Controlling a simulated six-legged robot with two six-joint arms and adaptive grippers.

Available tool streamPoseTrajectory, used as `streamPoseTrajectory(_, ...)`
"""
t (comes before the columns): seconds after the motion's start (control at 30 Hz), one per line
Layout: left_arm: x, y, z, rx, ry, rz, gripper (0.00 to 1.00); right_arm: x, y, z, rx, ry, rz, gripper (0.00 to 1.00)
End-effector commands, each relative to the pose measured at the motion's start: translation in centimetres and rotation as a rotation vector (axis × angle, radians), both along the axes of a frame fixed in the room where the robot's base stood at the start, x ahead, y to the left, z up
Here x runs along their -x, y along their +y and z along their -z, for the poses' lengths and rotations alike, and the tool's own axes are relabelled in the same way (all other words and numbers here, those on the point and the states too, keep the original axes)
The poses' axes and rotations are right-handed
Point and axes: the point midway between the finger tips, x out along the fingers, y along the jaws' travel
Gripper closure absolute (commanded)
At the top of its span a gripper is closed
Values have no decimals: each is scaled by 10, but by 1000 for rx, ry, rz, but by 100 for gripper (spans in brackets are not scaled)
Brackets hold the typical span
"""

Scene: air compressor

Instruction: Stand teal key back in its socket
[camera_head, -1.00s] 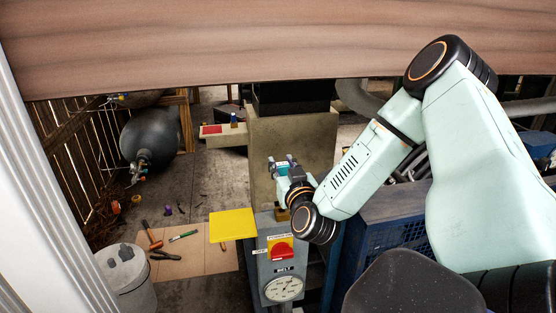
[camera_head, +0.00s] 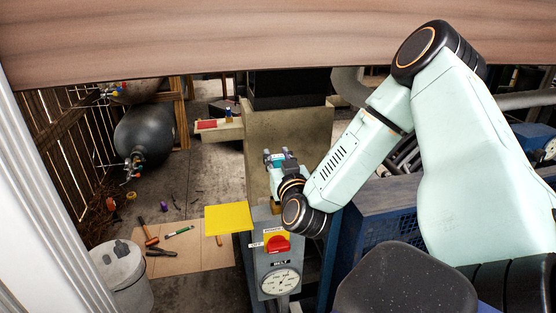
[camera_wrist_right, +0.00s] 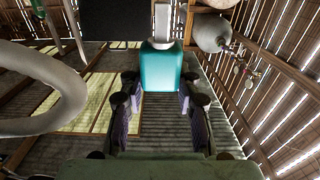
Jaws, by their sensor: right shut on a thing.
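My right gripper (camera_head: 277,158) is shut on the teal key (camera_head: 275,160), above the grey control box with the red switch. In the right wrist view the key (camera_wrist_right: 161,68) shows as a teal block between the fingertips (camera_wrist_right: 160,86), with a pale shaft extending away from it. In the head view the key is small and mostly hidden by the fingers. I cannot pick out its socket for certain. My left gripper is not in view.
The control box has a red switch (camera_head: 277,243) and a round gauge (camera_head: 281,282). A yellow plate (camera_head: 229,218) juts out left of it. A concrete-coloured block (camera_head: 290,130) stands behind the gripper. Tools lie on cardboard (camera_head: 190,255). A dark tank (camera_head: 144,134) is at left.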

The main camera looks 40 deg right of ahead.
Motion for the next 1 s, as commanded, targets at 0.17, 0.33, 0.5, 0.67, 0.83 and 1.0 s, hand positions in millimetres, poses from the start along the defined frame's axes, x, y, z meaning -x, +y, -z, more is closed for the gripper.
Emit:
streamPoseTrajectory(0.17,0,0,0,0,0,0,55,0,0,0,1,-1,2,99)
streamPoseTrajectory(0.33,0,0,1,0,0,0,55,0,0,0,1,-1,1,99)
streamPoseTrajectory(0.5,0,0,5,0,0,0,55,0,0,5,1,-1,1,99)
streamPoseTrajectory(0.67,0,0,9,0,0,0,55,0,0,11,0,0,1,99)
streamPoseTrajectory(0.83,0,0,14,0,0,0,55,0,0,17,-1,-1,1,99)
streamPoseTrajectory(1.0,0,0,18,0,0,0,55,0,0,23,0,0,1,99)
